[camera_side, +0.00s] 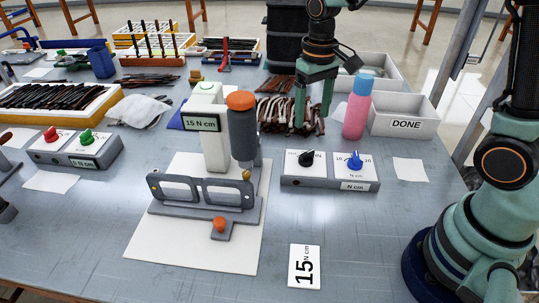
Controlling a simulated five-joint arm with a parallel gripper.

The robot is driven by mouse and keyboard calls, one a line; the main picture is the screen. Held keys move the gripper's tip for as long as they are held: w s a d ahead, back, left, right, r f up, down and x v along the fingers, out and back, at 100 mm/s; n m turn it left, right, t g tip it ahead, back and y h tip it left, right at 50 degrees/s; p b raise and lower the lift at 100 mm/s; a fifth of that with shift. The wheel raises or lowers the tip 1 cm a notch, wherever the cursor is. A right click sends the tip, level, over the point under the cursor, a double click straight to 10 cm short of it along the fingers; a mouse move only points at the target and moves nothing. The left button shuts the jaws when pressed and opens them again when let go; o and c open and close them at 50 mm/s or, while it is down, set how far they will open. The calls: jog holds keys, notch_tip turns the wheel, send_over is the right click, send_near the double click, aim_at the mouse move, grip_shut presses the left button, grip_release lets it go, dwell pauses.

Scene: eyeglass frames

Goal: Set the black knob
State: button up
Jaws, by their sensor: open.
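The black knob (306,158) sits on the left white dial plate of a grey control box (330,184) at the right of the table. A blue knob (355,160) sits on the right plate of the same box, above an "N cm" label. The mark the black knob points to is too small to read. My gripper (313,120) points down with its green fingers apart and empty. In the picture it is just above and behind the black knob, apart from it. A card (305,266) reading "15 N cm" lies in front of the box.
Eyeglass frames (201,190) stand in a grey fixture on a white sheet, beside a post labelled "15 N cm" and an orange-capped tool (242,125). A pink bottle (357,108) and a DONE bin (404,124) stand behind the box. Another box (75,150) with red and green knobs is at left.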

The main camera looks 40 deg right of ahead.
aim_at(308, 153)
notch_tip(308, 153, down, 11)
jog(key=shift+r, duration=0.15)
dwell(0.4)
grip_shut()
